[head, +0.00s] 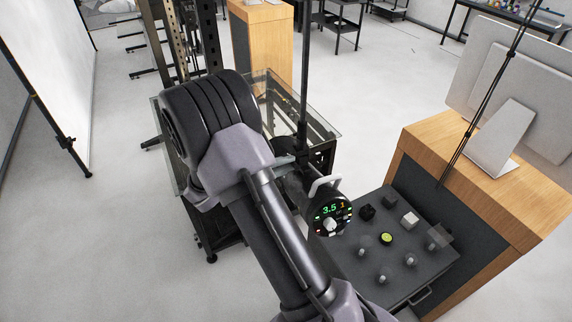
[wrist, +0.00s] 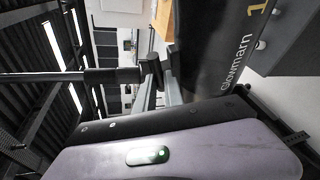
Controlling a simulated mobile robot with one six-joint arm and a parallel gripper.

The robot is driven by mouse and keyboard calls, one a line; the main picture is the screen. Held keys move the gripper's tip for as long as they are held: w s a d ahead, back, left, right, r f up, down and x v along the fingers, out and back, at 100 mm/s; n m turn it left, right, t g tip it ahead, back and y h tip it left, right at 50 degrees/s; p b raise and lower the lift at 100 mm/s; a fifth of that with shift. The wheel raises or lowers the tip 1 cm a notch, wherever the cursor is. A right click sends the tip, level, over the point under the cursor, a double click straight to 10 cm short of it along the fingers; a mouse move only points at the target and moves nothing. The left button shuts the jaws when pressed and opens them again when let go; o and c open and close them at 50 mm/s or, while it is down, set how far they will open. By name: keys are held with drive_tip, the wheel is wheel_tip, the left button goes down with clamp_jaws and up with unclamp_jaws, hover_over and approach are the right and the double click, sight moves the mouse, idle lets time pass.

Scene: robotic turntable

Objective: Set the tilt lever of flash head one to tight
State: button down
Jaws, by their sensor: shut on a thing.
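Flash head one (head: 330,214) is a round black unit with a white handle and a lit rear panel showing 3.5 and 1. It sits on a dark stand pole (head: 305,75) at the picture's centre. In the wrist view its black side (wrist: 215,50) carries the name Glowmarn and a yellow 1. My gripper (head: 288,160) is at the bracket beside the flash head, shut on the tilt lever. The lever and the fingertips are mostly hidden, so the lever's angle cannot be told. The pole and bracket (wrist: 152,75) also show in the wrist view.
A glass-topped cart (head: 325,125) stands close behind the flash head. A dark control panel (head: 400,280) with several knobs and buttons lies to the right, by a wooden desk (head: 490,180) with monitors. Open floor (head: 110,220) lies to the left.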

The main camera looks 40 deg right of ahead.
drive_tip(key=c, duration=1.7)
unclamp_jaws()
drive_tip(key=b+v, duration=0.3)
drive_tip(key=v, duration=1.4)
drive_tip(key=shift+s+a, duration=0.1)
drive_tip(key=shift+a, duration=0.15)
